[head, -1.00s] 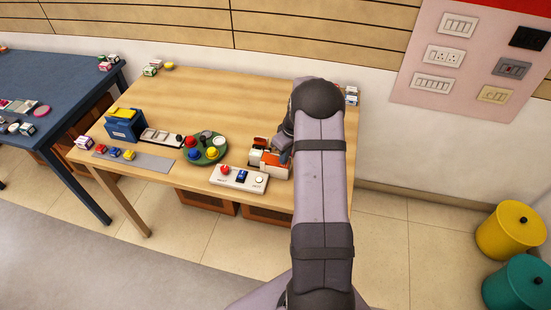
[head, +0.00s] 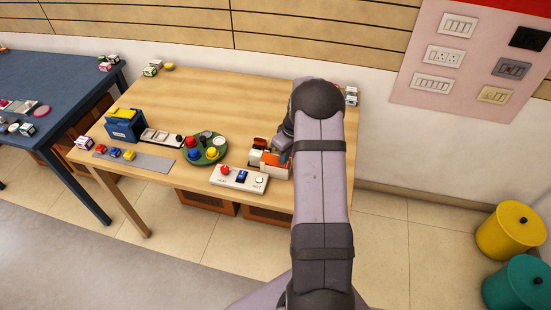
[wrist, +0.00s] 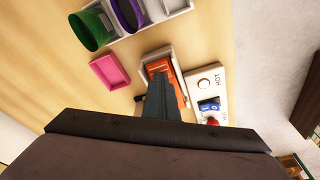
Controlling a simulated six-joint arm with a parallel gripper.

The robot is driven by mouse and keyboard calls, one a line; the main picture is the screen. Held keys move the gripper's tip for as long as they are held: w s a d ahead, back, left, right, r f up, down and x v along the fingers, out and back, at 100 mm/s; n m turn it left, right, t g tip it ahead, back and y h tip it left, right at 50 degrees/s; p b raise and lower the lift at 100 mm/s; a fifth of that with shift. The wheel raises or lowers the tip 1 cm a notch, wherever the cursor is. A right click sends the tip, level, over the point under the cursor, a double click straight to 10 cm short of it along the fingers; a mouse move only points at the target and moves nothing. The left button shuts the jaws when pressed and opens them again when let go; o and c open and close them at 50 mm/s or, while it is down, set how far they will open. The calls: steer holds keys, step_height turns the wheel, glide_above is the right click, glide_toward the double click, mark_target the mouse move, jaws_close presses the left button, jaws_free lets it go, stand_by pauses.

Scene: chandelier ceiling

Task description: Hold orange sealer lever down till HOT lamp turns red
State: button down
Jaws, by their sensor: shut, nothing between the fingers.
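The sealer, a white box with orange parts (head: 271,160), stands near the table's front edge in the head view. Its orange lever shows in the wrist view (wrist: 160,68). My gripper (wrist: 161,80) is shut and empty, with its fingertips over the orange part. I cannot tell whether they touch it or how far down the lever is. The HOT lamp (wrist: 204,84) is a round white disc on the white panel beside the sealer, and it also shows in the head view (head: 259,180). It looks white, not red. My gripper hides part of the sealer.
The white panel also carries a blue switch (wrist: 209,104) and a red knob (head: 225,170). A green round tray (head: 205,149) with coloured knobs stands to the left. In the wrist view, a pink tray (wrist: 110,72) lies near the sealer. The table's back middle is clear.

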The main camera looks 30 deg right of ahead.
stand_by(0.7)
steer(key=w+p+v, duration=0.1)
steer(key=p+v, duration=0.4)
steer(key=v, duration=0.3)
steer(key=shift+r, duration=0.35)
stand_by(0.3)
steer(key=shift+w, duration=0.2)
steer(key=s+a+f+m+g+y, duration=0.15)
steer(key=s+a+m, duration=0.25)
steer(key=s, duration=0.5)
steer(key=s+a+f+m+g, duration=0.3)
steer(key=s+a+m, duration=0.2)
steer(key=s, duration=0.3)
steer(key=s+a+r+n+h, duration=0.1)
steer(key=s+a+r+n, duration=0.2)
steer(key=s+a+r, duration=0.6)
steer(key=w+a+r+n+t+h, duration=0.1)
steer(key=a+r+n+t, duration=0.1)
steer(key=a, duration=0.4)
steer(key=shift+w+r+n+b, duration=0.3)
steer(key=shift+r+n, duration=0.2)
steer(key=shift+r, duration=0.1)
